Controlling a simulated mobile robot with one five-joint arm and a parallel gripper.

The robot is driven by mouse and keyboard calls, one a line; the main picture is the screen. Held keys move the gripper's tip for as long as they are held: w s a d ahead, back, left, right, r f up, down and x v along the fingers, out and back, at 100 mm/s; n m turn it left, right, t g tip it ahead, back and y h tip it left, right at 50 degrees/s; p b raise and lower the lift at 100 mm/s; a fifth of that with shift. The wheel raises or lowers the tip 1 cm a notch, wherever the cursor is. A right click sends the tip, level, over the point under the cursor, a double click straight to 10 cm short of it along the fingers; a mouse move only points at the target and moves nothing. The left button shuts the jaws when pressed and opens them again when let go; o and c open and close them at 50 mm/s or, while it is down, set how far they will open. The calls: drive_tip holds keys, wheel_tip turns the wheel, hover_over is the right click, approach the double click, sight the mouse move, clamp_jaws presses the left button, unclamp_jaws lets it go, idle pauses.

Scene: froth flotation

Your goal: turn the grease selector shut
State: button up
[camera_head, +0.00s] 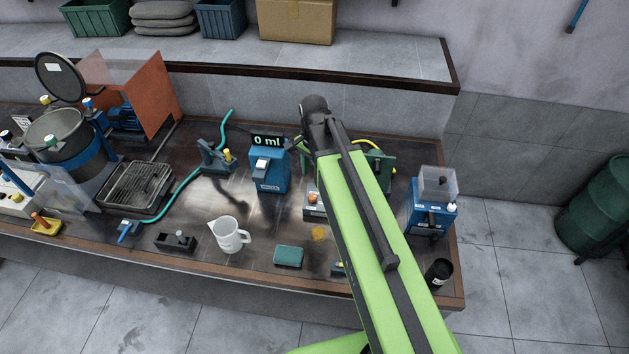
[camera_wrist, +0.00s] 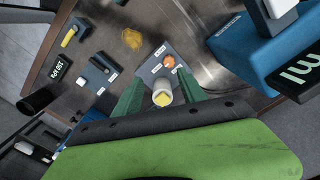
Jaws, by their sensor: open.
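No readable label marks the grease selector, so I cannot tell for certain which part it is. A grey control block with an orange knob (camera_wrist: 169,62) and small white labels lies ahead in the wrist view; it also shows beside my arm in the head view (camera_head: 313,199). A pale cylinder with a yellow top (camera_wrist: 162,96) is nearer the wrist camera, between two dark green pieces. My gripper (camera_wrist: 161,78) appears open around or above this cylinder; contact cannot be judged. In the head view my arm hides the gripper and part of a dark green device (camera_head: 384,172).
A blue dispenser (camera_head: 270,172) reading 0 ml stands left of my arm. A blue machine (camera_head: 431,212) and a black cup (camera_head: 438,273) stand right. A white jug (camera_head: 229,235) and green sponge (camera_head: 288,256) sit in front. The wall ledge (camera_head: 300,60) runs behind.

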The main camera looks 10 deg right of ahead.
sight(314, 196)
wheel_tip(314, 196, up, 4)
drive_tip(key=w+m+p, duration=0.2)
drive_tip(key=w+m, duration=0.1)
drive_tip(key=m, duration=0.1)
drive_tip(key=shift+m, duration=0.3)
drive_tip(key=f+b, duration=1.8)
drive_tip(key=shift+s+f, duration=0.15)
drive_tip(key=shift+s, duration=0.1)
clamp_jaws()
drive_tip(key=shift+d, duration=0.2)
